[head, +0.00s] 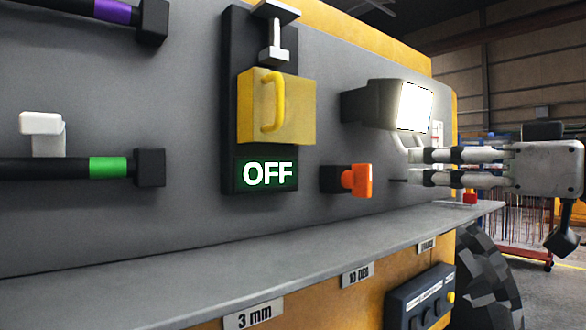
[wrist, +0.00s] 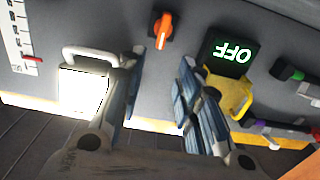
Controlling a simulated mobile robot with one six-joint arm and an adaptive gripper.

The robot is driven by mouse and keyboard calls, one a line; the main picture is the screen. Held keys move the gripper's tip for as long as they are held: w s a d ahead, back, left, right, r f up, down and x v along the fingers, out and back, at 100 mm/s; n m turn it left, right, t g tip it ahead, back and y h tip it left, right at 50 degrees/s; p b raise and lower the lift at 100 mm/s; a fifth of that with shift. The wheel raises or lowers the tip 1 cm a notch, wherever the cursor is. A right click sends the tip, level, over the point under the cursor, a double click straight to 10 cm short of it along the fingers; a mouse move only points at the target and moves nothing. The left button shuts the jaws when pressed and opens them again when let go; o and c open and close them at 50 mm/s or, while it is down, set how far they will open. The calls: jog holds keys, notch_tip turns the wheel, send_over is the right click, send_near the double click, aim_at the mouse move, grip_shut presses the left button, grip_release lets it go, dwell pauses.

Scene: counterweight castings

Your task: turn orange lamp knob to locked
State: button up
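The orange knob (head: 357,181) sits on a dark round base on the grey panel, below the lit lamp (head: 412,106). In the wrist view the orange knob (wrist: 163,30) is ahead of the space between my fingers, its pointer slightly tilted from upright. The lamp (wrist: 82,90) glows white at the left there. My gripper (head: 407,169) is open and empty, to the right of the knob in the head view and apart from it. My gripper's fingers (wrist: 162,60) are spread in the wrist view. No locked mark is legible near the knob.
A yellow cover (head: 298,108) with a handle is left of the knob, above a green-lit OFF sign (head: 267,172). A grey ledge (head: 300,236) runs below the panel. The lamp and its bracket are close to my fingers. Bars with purple and green bands are further left.

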aim_at(371, 165)
jog(key=x, duration=1.2)
jog(key=shift+w+a, duration=0.15)
jog(key=shift+w, duration=0.05)
jog(key=shift+c, duration=0.4)
jog(key=c, duration=0.7)
jog(key=shift+o, duration=0.2)
